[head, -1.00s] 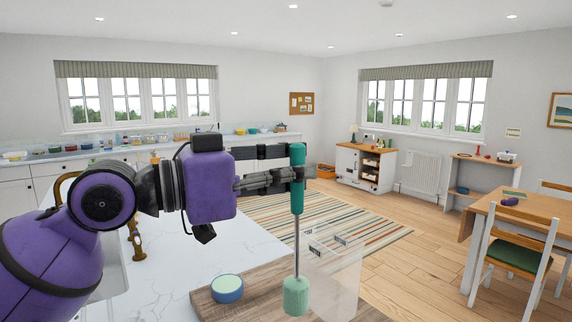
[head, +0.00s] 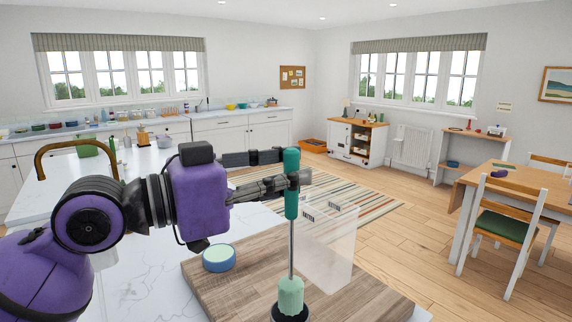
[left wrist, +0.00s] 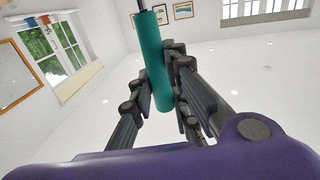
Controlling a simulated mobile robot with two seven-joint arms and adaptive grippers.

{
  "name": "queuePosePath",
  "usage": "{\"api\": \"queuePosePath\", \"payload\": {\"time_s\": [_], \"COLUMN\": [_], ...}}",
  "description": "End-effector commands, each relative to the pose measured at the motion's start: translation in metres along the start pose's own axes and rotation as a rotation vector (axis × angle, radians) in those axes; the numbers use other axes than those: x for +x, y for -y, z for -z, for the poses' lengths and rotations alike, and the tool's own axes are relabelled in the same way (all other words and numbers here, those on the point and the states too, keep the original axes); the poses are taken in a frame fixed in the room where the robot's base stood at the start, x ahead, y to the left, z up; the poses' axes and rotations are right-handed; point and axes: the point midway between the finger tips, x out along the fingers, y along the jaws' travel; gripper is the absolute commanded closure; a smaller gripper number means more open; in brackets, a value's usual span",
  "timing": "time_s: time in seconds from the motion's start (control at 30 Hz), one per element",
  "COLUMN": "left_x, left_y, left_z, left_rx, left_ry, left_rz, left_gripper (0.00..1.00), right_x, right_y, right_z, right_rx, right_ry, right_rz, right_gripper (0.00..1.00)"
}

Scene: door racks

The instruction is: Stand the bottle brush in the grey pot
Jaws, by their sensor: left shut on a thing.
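The bottle brush (head: 291,204) has a teal handle, a thin metal stem and a pale green head; it hangs upright. My left gripper (head: 292,168) is shut on its handle, which also shows between the fingers in the left wrist view (left wrist: 154,62). A dark round rim (head: 276,316), which looks like the grey pot's, shows around the lower end of the brush head. It is cut off by the picture's bottom edge. I cannot tell how deep the head sits or whether it touches. My right gripper is not in view.
A wooden board (head: 235,290) lies on the white marble-patterned counter (head: 140,285). A blue tub with a pale green top (head: 219,258) stands on it, left of the brush. A brass tap (head: 75,146) rises at the left.

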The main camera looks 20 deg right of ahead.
Motion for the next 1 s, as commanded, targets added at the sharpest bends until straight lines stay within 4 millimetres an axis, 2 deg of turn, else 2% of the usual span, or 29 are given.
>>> {"api": "queuePosePath", "payload": {"time_s": [0.2,0.6,1.0], "left_x": [0.000,0.000,0.000], "left_y": [0.001,0.001,0.001], "left_z": [-0.020,-0.052,-0.069], "left_rx": [-0.001,-0.003,0.001], "left_ry": [0.001,0.000,0.000], "left_rz": [0.000,-0.001,0.000], "left_gripper": [1.00,1.00,1.00], "right_x": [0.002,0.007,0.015], "right_y": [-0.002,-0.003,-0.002], "right_z": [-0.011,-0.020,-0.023], "right_rx": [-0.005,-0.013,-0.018], "right_ry": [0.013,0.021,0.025], "right_rz": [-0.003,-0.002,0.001], "right_gripper": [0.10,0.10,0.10]}}
